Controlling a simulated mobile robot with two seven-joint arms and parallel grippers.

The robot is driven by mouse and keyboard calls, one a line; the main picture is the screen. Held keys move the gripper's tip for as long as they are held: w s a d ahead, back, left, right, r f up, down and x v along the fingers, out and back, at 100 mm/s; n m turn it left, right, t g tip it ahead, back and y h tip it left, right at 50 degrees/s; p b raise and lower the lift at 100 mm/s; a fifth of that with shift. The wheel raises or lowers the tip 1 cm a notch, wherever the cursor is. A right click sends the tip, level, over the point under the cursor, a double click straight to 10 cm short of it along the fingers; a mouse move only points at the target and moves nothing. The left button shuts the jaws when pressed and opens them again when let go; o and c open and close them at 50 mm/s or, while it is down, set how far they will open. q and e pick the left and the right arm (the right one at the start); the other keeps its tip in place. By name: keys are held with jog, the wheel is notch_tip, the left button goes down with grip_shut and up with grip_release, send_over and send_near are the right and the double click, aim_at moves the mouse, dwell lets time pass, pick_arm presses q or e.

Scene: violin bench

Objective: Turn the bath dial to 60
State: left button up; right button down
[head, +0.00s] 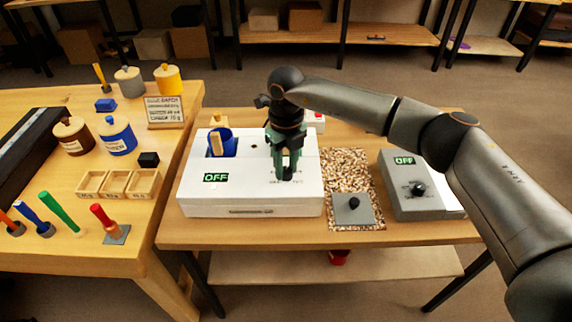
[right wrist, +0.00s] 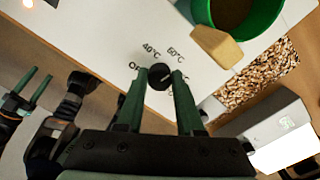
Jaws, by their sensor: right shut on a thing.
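The bath is a white box (head: 250,205) on the right-hand table, and its front display (head: 216,177) reads OFF. The black dial (right wrist: 159,77) shows in the right wrist view, with OFF, 40°C and 60°C printed around it. I cannot clearly tell where its mark points. My right gripper (head: 287,176) reaches down onto the box top. In the right wrist view its green fingers (right wrist: 160,82) are shut on the dial, one on each side. The fingers hide some lettering. My left gripper (right wrist: 30,88) shows only at the left of the right wrist view, fingers apart and empty.
A blue pot (head: 228,146) with a wooden piece sits in the box top. A green vessel (right wrist: 236,20) and wooden block (right wrist: 217,46) are near the dial.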

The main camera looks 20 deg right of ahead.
aim_at(287, 169)
jog(key=m, duration=0.4)
jog(key=shift+r+m, duration=0.1)
jog(key=shift+m, duration=0.2)
jog(key=shift+d+m+p, duration=0.1)
jog(key=shift+m+p, duration=0.55)
jog(key=shift+m, duration=1.95)
jog(key=c, duration=0.5)
grip_release()
jog(key=shift+c, duration=0.2)
notch_tip(287, 169, up, 12)
jog(key=b, duration=0.1)
jog(key=shift+r, duration=0.25)
jog(key=shift+f, duration=0.1)
